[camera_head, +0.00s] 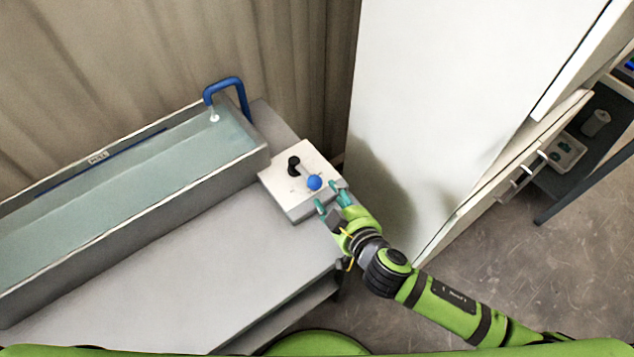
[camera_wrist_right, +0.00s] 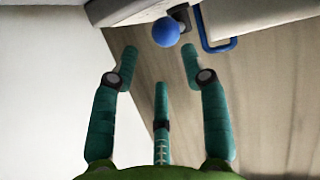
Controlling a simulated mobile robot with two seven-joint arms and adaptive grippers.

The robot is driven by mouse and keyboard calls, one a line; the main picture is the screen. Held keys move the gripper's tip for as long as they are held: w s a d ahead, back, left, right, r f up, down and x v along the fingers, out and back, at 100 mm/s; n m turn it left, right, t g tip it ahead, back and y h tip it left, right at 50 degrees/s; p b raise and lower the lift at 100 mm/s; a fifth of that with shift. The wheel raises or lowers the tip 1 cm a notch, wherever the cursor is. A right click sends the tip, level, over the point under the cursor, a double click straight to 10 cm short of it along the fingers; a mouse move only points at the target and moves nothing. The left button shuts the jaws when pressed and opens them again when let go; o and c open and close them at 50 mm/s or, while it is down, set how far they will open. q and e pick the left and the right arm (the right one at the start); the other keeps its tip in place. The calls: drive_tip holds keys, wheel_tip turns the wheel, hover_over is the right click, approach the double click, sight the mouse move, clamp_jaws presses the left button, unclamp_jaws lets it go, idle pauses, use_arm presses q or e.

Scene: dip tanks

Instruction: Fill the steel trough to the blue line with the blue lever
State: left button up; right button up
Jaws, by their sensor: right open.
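The long steel trough (camera_head: 195,182) stands at the left of the head view, with pale water (camera_head: 120,180) in it. The blue line (camera_head: 100,162) shows on its back inner wall; the exact gap to the water is hard to judge. The blue lever's ball knob (camera_head: 314,183) is on a white-topped box at the trough's right end. My right gripper (camera_head: 332,196) is open, just in front of the knob. In the right wrist view the blue knob (camera_wrist_right: 166,32) shows beyond and between the fingertips (camera_wrist_right: 160,52), apart from them. My left gripper is out of view.
A blue spout (camera_head: 226,82) bends over the trough's far right corner, with a small white patch below its mouth. A black knob (camera_head: 293,163) stands on the control box (camera_head: 300,172) beside the blue one. A large white panel (camera_head: 440,90) rises to the right.

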sight(318, 185)
drive_tip(key=shift+w+a+f+n+y, duration=0.25)
drive_tip(key=shift+a+n+y, duration=0.05)
drive_tip(key=shift+a, duration=0.1)
drive_tip(key=p+x, duration=0.1)
drive_tip(key=x, duration=0.5)
drive_tip(key=shift+w+a+f, duration=0.1)
drive_tip(key=shift+f, duration=0.05)
clamp_jaws()
